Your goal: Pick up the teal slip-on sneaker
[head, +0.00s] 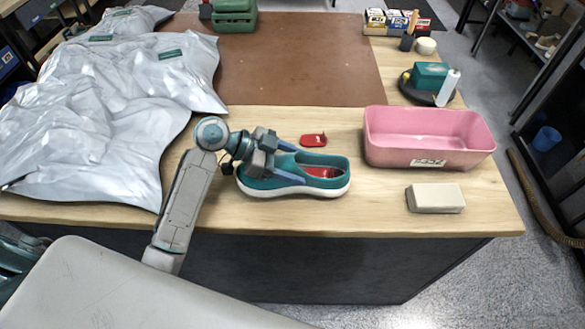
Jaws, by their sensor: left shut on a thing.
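The teal slip-on sneaker (335,161) with a white sole sits on the wooden table in the head view, its opening facing up. Something red shows inside the opening. My left gripper (292,168) reaches it from the left and is shut on it, with the blue fingers at the upper. The sneaker appears to rest on or just above the tabletop; I cannot tell which. The gripper and wrist hide part of the sneaker's left end. My right gripper is not in view.
A pink tub (430,160) stands right of the sneaker, with a beige block (435,198) in front of it. A small red piece (313,140) lies behind the sneaker. Crumpled silver sheeting (110,120) covers the table's left. A brown mat (300,70) lies behind, mostly clear.

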